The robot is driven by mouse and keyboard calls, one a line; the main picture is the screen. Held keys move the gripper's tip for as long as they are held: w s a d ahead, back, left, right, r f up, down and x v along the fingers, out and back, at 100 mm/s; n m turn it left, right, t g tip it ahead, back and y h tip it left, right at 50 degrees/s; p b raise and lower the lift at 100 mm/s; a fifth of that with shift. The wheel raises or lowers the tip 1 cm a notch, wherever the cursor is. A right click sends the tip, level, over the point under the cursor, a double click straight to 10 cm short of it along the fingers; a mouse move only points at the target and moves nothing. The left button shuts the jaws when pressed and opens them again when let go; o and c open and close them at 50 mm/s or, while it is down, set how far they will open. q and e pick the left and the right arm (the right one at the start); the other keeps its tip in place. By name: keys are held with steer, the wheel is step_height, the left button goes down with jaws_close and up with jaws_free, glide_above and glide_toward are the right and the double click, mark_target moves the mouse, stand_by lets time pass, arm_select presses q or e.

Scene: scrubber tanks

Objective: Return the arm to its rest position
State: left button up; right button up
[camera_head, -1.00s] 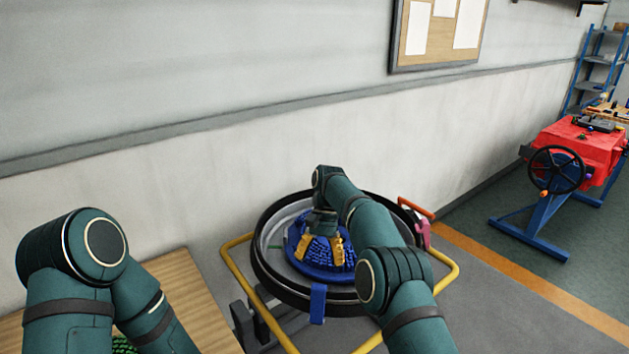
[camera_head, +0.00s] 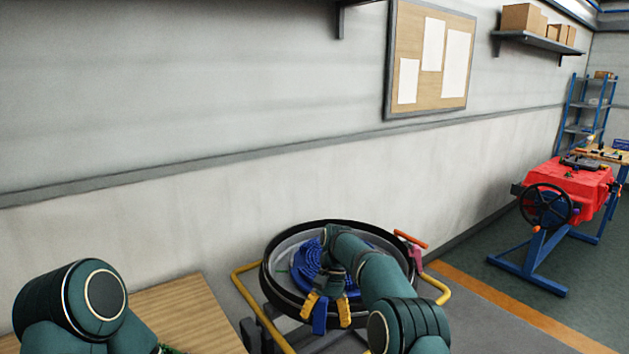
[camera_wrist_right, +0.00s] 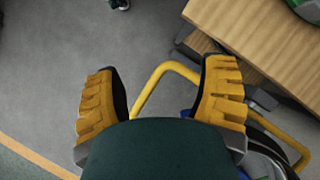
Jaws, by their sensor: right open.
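My right arm reaches in from the lower right of the head view. Its right gripper (camera_head: 326,309), with yellow fingers, hangs over the near rim of a round black-rimmed tank (camera_head: 270,290). The same gripper (camera_wrist_right: 160,95) is open in the right wrist view, with nothing between its fingers. A blue coiled thing (camera_head: 306,262) lies inside the tank, partly hidden by my arm. My left arm shows at the lower left of the head view; its gripper is out of view.
A yellow tube frame (camera_head: 242,287) surrounds the tank. A wooden table (camera_head: 185,310) stands to its left, and it also shows in the wrist view (camera_wrist_right: 260,35). A wall is behind. A red machine with a black handwheel (camera_head: 545,206) stands at the right. Grey floor lies between.

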steer(key=s+d+f+t+y, duration=0.15)
steer(key=s+f, duration=0.25)
steer(key=f, duration=0.5)
steer(key=s+d+f+t, duration=0.2)
steer(key=s+d+f, duration=0.15)
steer(key=f, duration=0.55)
steer(key=s+d+t, duration=0.1)
steer(key=s+t, duration=0.1)
steer(key=s, duration=0.8)
steer(key=s+d+f+n+t, duration=0.1)
steer(key=s+t, duration=0.1)
steer(key=s, duration=0.8)
steer(key=shift+s+d+f+y, duration=0.2)
steer(key=shift+s+d+y, duration=0.1)
steer(key=shift+s+y, duration=0.1)
